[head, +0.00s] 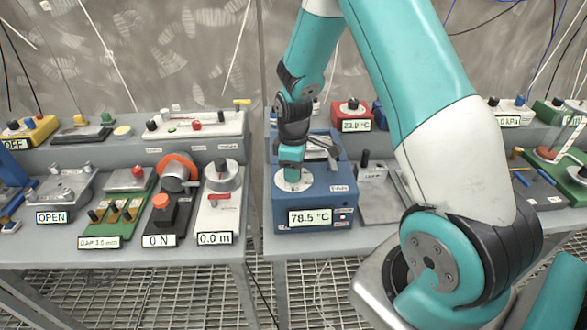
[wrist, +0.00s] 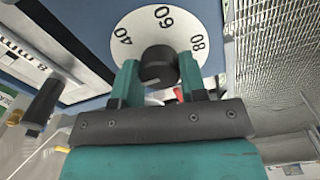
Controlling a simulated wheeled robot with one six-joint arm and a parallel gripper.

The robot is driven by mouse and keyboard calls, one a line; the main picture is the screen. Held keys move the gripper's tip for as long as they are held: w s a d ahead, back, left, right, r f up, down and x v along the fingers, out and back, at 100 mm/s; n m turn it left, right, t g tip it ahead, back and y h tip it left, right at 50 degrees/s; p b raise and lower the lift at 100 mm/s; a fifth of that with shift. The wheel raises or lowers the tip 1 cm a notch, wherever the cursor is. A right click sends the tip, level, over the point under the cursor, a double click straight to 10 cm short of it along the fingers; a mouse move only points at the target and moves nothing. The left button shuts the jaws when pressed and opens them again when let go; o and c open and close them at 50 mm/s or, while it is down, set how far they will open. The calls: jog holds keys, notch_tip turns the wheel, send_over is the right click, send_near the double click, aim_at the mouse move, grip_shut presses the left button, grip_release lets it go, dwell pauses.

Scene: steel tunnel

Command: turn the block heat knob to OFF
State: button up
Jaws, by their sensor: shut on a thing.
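The blue heater block (head: 285,217) stands on the bench at the centre of the head view, its display (head: 310,217) reading 78.5 °C. My gripper (head: 292,176) comes down from above onto the white dial (head: 283,187) on its top left, hiding the knob there. In the wrist view the dark round knob (wrist: 157,62) sits on the white dial (wrist: 140,28) marked 40, 60 and 80. My gripper (wrist: 158,76) is shut on the knob, a teal finger on each side. A bit of red shows between the fingers.
A red box (head: 352,122) reading 23.0 °C stands behind the heater. A grey unit (head: 374,200) with a black knob is to its right. The left bench holds a white device (head: 219,205) reading 0.0 m and several others. A gap separates the benches.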

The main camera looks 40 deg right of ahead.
jog(key=shift+w+r, duration=0.1)
jog(key=o, duration=0.9)
jog(key=shift+o, duration=0.2)
notch_tip(320, 180, up, 17)
jog(key=b, duration=0.2)
jog(key=shift+r, duration=0.15)
jog(key=shift+a, duration=0.1)
